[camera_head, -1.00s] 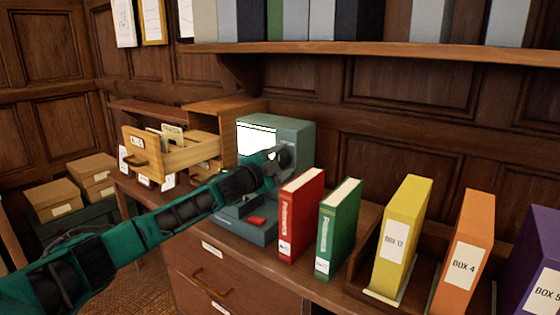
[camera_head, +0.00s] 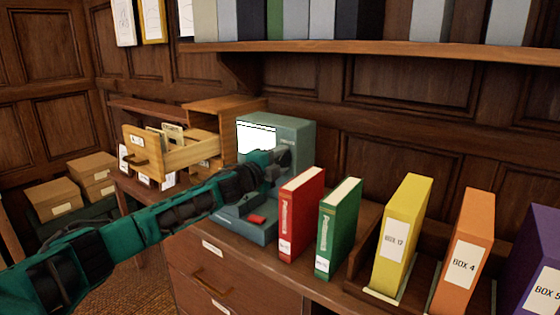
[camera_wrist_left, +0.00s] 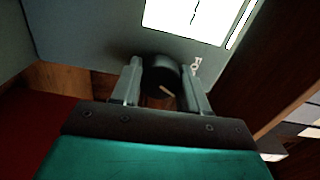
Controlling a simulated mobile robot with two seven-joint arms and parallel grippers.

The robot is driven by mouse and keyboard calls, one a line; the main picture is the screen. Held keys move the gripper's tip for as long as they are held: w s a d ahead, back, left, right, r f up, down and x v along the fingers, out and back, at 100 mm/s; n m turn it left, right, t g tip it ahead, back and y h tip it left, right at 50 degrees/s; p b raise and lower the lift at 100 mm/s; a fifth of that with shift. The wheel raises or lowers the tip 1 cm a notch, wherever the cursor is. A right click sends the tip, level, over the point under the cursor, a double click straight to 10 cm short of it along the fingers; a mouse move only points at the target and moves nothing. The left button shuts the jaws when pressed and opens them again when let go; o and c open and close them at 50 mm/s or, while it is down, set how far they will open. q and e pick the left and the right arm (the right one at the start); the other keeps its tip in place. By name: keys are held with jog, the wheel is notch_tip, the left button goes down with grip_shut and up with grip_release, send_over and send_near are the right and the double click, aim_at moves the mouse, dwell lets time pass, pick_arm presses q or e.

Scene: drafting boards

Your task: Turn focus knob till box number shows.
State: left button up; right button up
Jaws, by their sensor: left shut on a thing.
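The grey-green reader machine (camera_head: 300,138) stands on the wooden desk, with a bright white screen (camera_head: 256,138). In the left wrist view the screen (camera_wrist_left: 195,16) shows a dark line on white; I can read no box number on it. The black focus knob (camera_wrist_left: 161,76) with a pale pointer line is on the machine's face below the screen. My left gripper (camera_wrist_left: 160,88) is shut on the knob, a finger on each side. In the head view my left gripper (camera_head: 272,165) reaches the machine's front and hides the knob. My right gripper is not in view.
A red binder (camera_head: 302,212) and a green binder (camera_head: 338,228) stand just right of the machine. Yellow (camera_head: 409,215), orange (camera_head: 467,240) and purple (camera_head: 540,245) box files stand further right. An open card drawer (camera_head: 182,157) is at the left, and a shelf (camera_head: 400,52) runs above.

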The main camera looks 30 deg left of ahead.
pick_arm(q)
jog(key=o, duration=1)
jog(key=shift+o, duration=0.2)
jog(key=shift+s+f, duration=0.1)
jog(key=shift+s, duration=0.25)
jog(key=s+b, duration=0.2)
jog(key=s, duration=0.6)
jog(key=shift+s+a, duration=0.15)
jog(key=shift+a, duration=0.2)
